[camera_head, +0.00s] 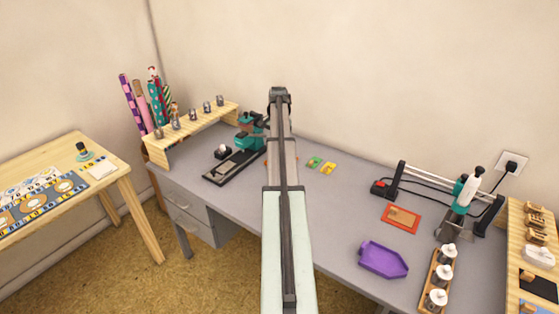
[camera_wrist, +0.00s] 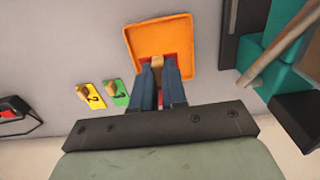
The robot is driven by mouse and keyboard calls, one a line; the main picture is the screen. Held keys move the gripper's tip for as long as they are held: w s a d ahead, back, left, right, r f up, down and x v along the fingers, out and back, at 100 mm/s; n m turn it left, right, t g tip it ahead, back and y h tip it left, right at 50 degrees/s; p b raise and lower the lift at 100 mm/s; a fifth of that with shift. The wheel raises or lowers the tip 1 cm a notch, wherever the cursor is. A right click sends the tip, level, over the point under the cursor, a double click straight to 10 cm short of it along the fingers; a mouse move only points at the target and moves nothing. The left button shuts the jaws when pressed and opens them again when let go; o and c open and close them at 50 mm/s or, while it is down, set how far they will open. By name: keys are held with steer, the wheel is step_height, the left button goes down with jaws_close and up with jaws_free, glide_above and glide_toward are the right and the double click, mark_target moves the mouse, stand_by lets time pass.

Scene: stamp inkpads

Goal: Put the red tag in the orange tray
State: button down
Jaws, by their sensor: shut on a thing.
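In the wrist view my gripper (camera_wrist: 158,72) has its two dark blue fingers shut on the tan knob of the red tag (camera_wrist: 173,60). Red edges of the tag show on both sides of the fingers; the rest is hidden under them. The tag is over the near part of the orange tray (camera_wrist: 160,22), a shallow square tray with a raised rim. I cannot tell whether the tag touches the tray's floor. In the head view my arm hides the gripper, the tag and most of the tray.
A green tag (camera_wrist: 116,92) and a yellow tag (camera_wrist: 90,95) lie left of my fingers. Teal and black equipment (camera_wrist: 285,45) stands close on the right. In the head view, a red-orange pad (camera_head: 402,226) and a purple tray (camera_head: 383,260) are on the grey desk's right side.

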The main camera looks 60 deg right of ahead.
steer(key=shift+f, duration=4.25)
steer(key=shift+f, duration=0.1)
steer(key=c, duration=1.2)
jaws_free()
steer(key=shift+o, duration=0.2)
step_height(320, 180, up, 12)
steer(key=shift+r, duration=0.15)
steer(key=shift+a, duration=0.1)
